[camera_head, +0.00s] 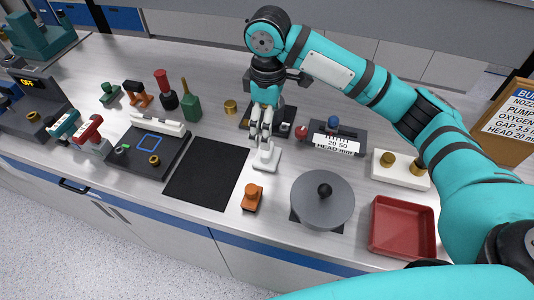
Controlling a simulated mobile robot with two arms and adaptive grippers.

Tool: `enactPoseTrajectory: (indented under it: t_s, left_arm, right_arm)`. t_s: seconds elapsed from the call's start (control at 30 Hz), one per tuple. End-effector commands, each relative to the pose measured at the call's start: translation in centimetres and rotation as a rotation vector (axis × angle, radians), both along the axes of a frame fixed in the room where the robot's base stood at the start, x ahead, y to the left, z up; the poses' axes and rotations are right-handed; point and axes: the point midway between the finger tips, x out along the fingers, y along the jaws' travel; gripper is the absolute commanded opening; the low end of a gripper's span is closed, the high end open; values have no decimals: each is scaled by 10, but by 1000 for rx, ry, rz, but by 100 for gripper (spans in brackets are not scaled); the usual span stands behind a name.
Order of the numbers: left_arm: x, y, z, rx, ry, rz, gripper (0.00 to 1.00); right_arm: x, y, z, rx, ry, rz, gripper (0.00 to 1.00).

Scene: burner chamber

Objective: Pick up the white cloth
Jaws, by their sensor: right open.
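My right gripper (261,134) reaches down over the middle of the counter, with its fingers apart. My left gripper is not in view.
The black mat (205,175) is bare. An orange-brown knobbed piece (252,198), a grey lidded disc (322,201) and an empty red tray (402,228) line the front. A green bottle (191,103) and a dark panel (130,158) with a white bar (158,124) stand left.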

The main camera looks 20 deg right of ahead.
Motion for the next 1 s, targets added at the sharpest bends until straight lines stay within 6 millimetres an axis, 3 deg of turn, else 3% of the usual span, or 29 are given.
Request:
enactPoseTrajectory:
  t_s: [0.3, 0.57, 0.83, 1.0]
  left_arm:
    - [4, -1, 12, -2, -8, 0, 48]
    - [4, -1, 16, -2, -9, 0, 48]
    - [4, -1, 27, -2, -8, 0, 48]
    - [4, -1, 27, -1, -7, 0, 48]
  right_arm:
    - [0, -1, -61, -1, 2, -2, 100]
    - [2, -1, -79, 0, 1, -2, 100]
    - [6, -2, -117, -1, 1, -1, 100]
    - [6, -2, -125, 0, -1, 1, 100]
